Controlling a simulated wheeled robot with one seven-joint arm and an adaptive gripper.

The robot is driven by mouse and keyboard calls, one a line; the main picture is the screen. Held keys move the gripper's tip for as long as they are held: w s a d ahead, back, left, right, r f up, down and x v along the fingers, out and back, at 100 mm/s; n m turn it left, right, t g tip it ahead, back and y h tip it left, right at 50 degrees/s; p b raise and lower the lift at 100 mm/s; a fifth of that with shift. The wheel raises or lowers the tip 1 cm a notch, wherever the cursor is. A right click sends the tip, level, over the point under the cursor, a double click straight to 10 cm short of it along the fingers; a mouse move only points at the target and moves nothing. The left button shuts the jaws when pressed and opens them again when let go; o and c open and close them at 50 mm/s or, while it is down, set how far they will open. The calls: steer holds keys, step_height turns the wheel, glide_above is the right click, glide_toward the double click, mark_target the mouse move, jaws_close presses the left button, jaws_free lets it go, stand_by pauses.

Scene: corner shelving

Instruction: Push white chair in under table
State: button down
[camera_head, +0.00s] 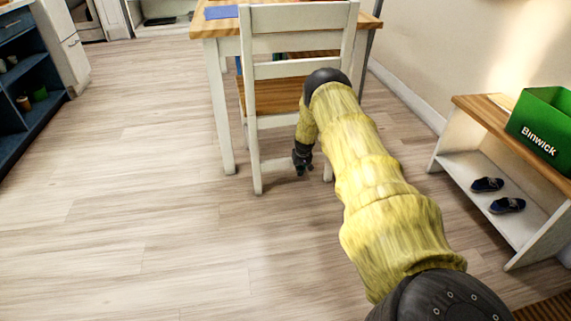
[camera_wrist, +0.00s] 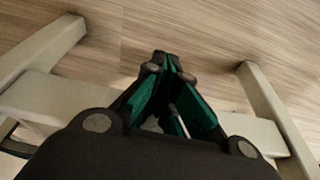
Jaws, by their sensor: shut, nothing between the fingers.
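The white chair (camera_head: 298,18) stands at the near end of the table (camera_head: 215,28), its back toward me and its wooden seat (camera_head: 278,95) partly hidden behind my arm. The table has a wooden top and white legs. My gripper (camera_head: 302,168) is shut and empty, low at the chair's back side between its rear legs. In the wrist view my gripper (camera_wrist: 165,62) points at the floor, with a white chair rail (camera_wrist: 45,98) passing behind it and white legs on both sides. I cannot tell whether it touches the chair.
A low shoe bench (camera_head: 470,165) at right holds dark shoes (camera_head: 507,205) and a green Binwick box (camera_head: 543,130). A dark blue shelf unit (camera_head: 35,100) stands at far left. A blue mat (camera_head: 221,12) lies on the table. The wooden floor at left is clear.

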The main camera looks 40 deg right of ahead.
steer(key=shift+w+d+r, duration=0.25)
steer(key=shift+w, duration=0.2)
steer(key=s+a+r+p, duration=0.3)
steer(key=s+r+p, duration=0.3)
steer(key=r, duration=0.3)
steer(key=shift+s+a+p, duration=0.15)
steer(key=shift+a+p, duration=0.15)
steer(key=shift+p, duration=0.15)
steer(key=shift+r, duration=0.1)
